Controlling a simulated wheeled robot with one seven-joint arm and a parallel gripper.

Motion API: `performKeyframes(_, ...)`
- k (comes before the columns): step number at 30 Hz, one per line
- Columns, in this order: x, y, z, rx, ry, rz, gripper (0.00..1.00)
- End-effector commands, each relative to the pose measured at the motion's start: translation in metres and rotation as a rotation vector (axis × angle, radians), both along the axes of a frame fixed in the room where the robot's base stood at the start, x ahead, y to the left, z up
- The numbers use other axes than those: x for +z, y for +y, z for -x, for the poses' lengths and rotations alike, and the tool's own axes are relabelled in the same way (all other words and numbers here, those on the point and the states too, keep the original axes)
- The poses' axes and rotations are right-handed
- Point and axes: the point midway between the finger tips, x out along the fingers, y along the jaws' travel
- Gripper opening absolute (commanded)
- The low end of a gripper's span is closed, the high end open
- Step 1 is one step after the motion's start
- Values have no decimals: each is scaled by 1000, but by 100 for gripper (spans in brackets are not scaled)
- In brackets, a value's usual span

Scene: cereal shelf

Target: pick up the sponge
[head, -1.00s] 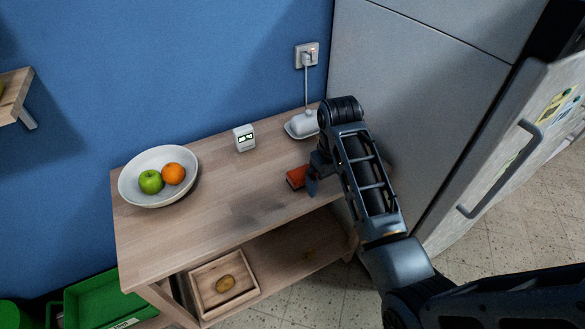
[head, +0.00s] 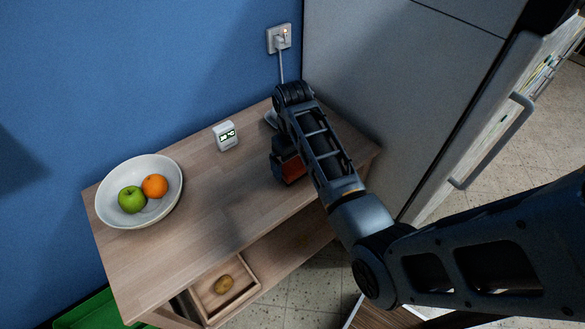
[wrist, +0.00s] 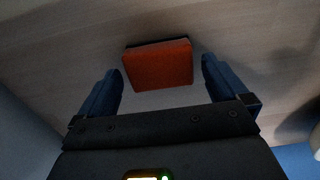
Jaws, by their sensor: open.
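The sponge (wrist: 158,66) is a red-orange block lying on the wooden table. In the wrist view it sits just beyond and between the two fingertips. In the head view the sponge (head: 292,168) shows partly, with my arm and gripper covering the rest. My gripper (wrist: 161,75) is open, with a dark blue finger on each side of the sponge and a visible gap to each. Nothing is held. In the head view my gripper (head: 284,165) is over the right part of the tabletop, largely hidden by my arm.
A white bowl (head: 108,212) with a green apple and an orange stands on the left of the table (head: 205,215). A small white timer (head: 226,136) stands near the wall. The fridge (head: 400,90) stands close on the right.

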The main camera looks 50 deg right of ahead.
Motion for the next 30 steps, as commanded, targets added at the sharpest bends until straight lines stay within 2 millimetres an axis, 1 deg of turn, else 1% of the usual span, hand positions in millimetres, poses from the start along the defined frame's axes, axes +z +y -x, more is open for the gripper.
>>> performKeyframes(3,-15,0,1,0,2,-2,100)
performKeyframes(5,-20,0,1,0,1,-1,100)
performKeyframes(13,-23,0,0,0,-1,0,100)
performKeyframes(14,-23,0,0,0,-1,0,98)
performKeyframes(26,-22,0,0,0,-1,0,60)
performKeyframes(27,-22,0,0,0,-1,0,58)
performKeyframes(30,-22,0,0,0,-1,0,58)
